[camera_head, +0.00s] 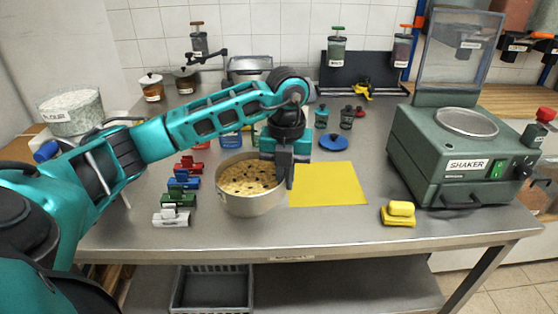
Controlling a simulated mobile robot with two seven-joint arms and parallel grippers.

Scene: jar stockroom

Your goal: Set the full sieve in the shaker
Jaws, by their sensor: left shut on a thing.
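The full sieve (237,204) is a round metal pan with pale, dark-specked contents, on the steel table at the middle. My left gripper (284,182) comes down from above at the sieve's right rim, shut on that rim; its fingertips are partly hidden. The sieve looks level; I cannot tell whether its base touches the table. The green shaker (455,160), labelled SHAKER, stands at the right end of the table. Its clear lid (460,55) is raised and its round top seat (467,122) shows empty. My right gripper is not in view.
A yellow mat (327,184) lies between sieve and shaker, with a blue disc (332,142) behind it. Yellow sponges (399,213) sit before the shaker. Coloured clips (179,198) stand left of the sieve. Small jars (346,118) and a dark rack (362,72) are behind.

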